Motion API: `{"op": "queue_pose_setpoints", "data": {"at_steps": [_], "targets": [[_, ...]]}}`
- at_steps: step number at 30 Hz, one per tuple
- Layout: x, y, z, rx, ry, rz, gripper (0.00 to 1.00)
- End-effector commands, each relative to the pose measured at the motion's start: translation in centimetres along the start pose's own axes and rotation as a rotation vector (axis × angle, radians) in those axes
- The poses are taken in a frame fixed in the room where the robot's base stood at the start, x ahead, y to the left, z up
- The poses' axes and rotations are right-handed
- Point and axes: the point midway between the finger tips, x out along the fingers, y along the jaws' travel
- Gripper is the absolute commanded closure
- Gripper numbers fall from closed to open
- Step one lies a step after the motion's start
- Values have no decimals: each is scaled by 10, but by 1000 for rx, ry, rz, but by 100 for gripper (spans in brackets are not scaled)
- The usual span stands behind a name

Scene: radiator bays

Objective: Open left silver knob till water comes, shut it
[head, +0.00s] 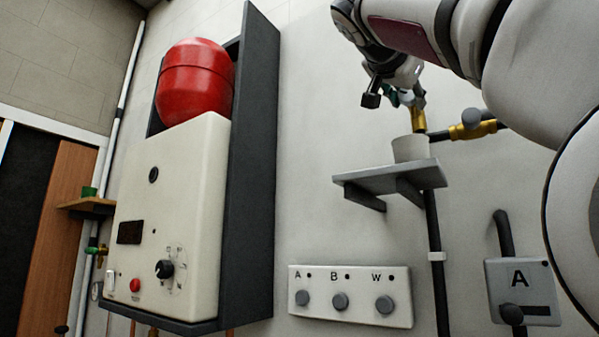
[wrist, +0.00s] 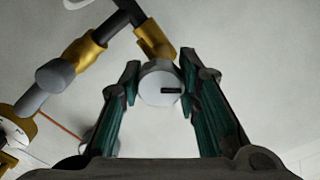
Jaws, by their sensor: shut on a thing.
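In the wrist view my gripper (wrist: 160,82) has its green-lined fingers shut on the silver knob (wrist: 157,92), one on each side. The knob's round face carries a short dark bar, lying about level in the picture. Behind it a brass fitting (wrist: 153,40) joins a dark pipe. In the head view my gripper (head: 405,98) is at the brass spout (head: 418,119), and the held knob is hidden or too small to tell. A pale cup (head: 410,149) stands below the spout. I see no clear water stream; the cup's inside is hidden.
A second grey knob (head: 471,117) sits on a brass valve (head: 474,130) to the right. The cup stands on a grey wall shelf (head: 385,178). Below are a panel with several knobs (head: 350,297) and a box marked A (head: 522,290). A boiler (head: 170,220) with a red tank stands left.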

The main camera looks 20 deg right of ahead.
Motion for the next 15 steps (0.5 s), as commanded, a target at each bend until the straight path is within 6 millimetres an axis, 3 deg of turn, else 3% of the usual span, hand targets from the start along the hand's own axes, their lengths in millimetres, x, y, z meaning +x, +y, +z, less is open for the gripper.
{"op": "queue_pose_setpoints", "data": {"at_steps": [15], "targets": [[0, 0, 0, 421, 0, -2, 98]]}}
